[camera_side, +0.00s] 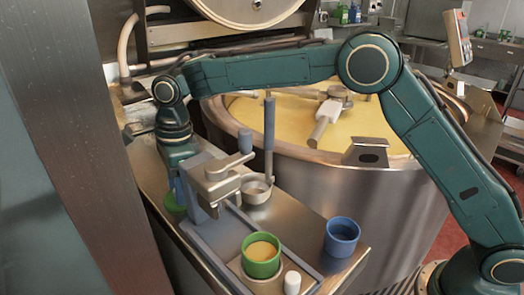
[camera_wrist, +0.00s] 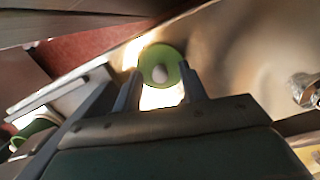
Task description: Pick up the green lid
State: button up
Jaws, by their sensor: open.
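The green lid (camera_wrist: 174,53) is a round disc with a pale knob (camera_wrist: 160,74) in the wrist view, ahead of my gripper (camera_wrist: 160,82). The two fingers are apart and empty, one to each side of the knob in that picture; I cannot tell the remaining gap in depth. In the side view, my gripper (camera_side: 181,188) points down at the far left end of the steel bench. A bit of green (camera_side: 173,204), seemingly the lid, shows beneath it, mostly hidden by the gripper and the grey fixture.
A grey clamp-like fixture (camera_side: 216,183) stands close beside my gripper. A ladle (camera_side: 257,191) with a blue handle is behind it. A green cup (camera_side: 262,262) with yellow contents, a white cylinder (camera_side: 292,282) and a blue cup (camera_side: 342,238) stand nearer. The large kettle (camera_side: 345,190) borders the bench.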

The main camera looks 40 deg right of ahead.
grip_shut()
jog(key=shift+d+r, duration=0.1)
jog(key=shift+r, duration=0.05)
dwell(0.4)
jog(key=shift+d+r, duration=0.1)
jog(key=shift+r, duration=3.3)
jog(key=d, duration=1.9)
jog(key=shift+d, duration=0.35)
